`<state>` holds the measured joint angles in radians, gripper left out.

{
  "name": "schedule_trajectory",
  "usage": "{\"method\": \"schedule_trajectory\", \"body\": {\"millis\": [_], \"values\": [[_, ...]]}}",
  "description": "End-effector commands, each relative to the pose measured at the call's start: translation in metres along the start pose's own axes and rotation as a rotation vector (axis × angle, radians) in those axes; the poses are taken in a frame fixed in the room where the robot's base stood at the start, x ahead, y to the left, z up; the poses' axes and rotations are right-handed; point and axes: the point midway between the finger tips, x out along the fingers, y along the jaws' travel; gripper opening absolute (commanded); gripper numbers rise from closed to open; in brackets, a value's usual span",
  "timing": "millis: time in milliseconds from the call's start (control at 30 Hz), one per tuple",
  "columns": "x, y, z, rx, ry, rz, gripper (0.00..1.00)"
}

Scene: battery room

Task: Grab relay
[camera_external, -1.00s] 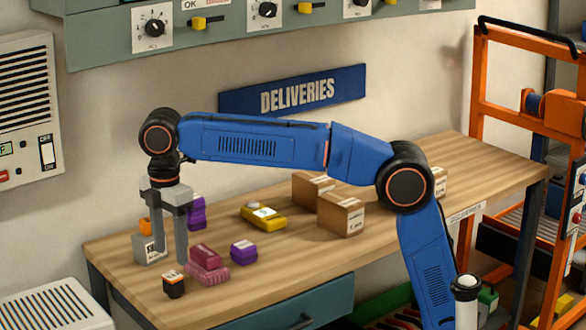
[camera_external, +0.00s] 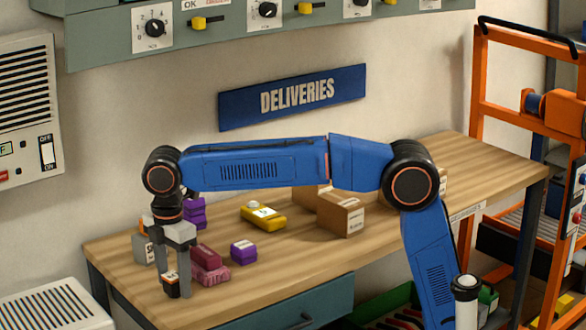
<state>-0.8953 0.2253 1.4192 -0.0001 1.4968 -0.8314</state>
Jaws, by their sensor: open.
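My gripper (camera_external: 175,284) points down near the table's left end, with its fingers apart. A small black block with an orange band and a pale label (camera_external: 170,286) shows between and partly behind the fingertips. I cannot tell whether the fingers touch it. No label here reads clearly as relay, so I cannot be sure that this block is the relay. A grey block with an orange top (camera_external: 145,250) stands just behind the gripper, partly hidden by it.
A dark red and pink stacked piece (camera_external: 208,266) lies close to the gripper's right. Purple blocks (camera_external: 244,252), a yellow device (camera_external: 263,215) and cardboard boxes (camera_external: 341,214) stand farther along the wooden table (camera_external: 300,262). The table's front middle is clear.

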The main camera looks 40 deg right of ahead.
Motion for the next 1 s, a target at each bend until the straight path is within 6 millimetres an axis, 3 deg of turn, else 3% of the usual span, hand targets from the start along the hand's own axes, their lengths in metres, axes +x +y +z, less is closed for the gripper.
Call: {"method": "schedule_trajectory", "body": {"millis": [67,200,267,633,1000], "values": [[0.000,0.000,0.000,0.000,0.000,0.000,0.49],[0.000,0.000,0.000,0.000,0.000,0.000,0.15],[0.000,0.000,0.000,0.000,0.000,0.000,0.06],[-0.008,0.000,0.000,0.000,0.001,0.001,0.06],[-0.071,0.001,0.000,0.000,0.002,0.002,0.06]]}}
